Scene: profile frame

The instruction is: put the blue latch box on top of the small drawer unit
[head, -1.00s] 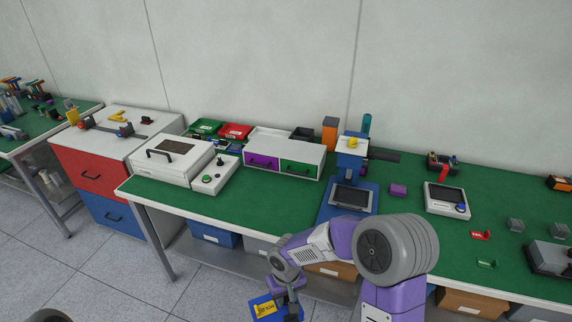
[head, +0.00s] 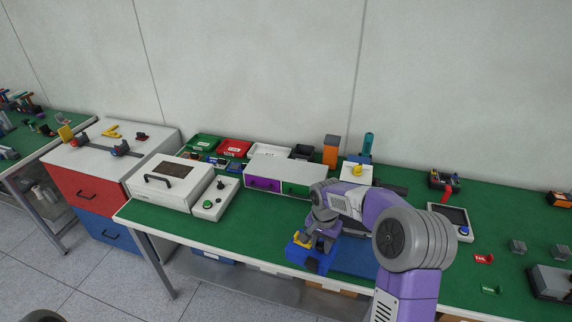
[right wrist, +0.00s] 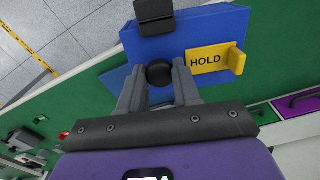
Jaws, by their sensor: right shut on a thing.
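The blue latch box (head: 297,254) has a yellow HOLD latch and a black knob. My right gripper (head: 318,244) is shut on it, in front of the small drawer unit and over the table's front part. In the right wrist view, the fingers (right wrist: 158,76) close around the black knob on the box's blue face (right wrist: 212,24). The small drawer unit (head: 286,165) is white, with a purple drawer on the left and a green one on the right. Its top looks bare, and my right arm partly covers its right end. My left gripper is not in view.
A white lidded case (head: 165,182) and a button box (head: 213,198) stand left of the drawer unit. Green tabletop (head: 245,222) is clear in front.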

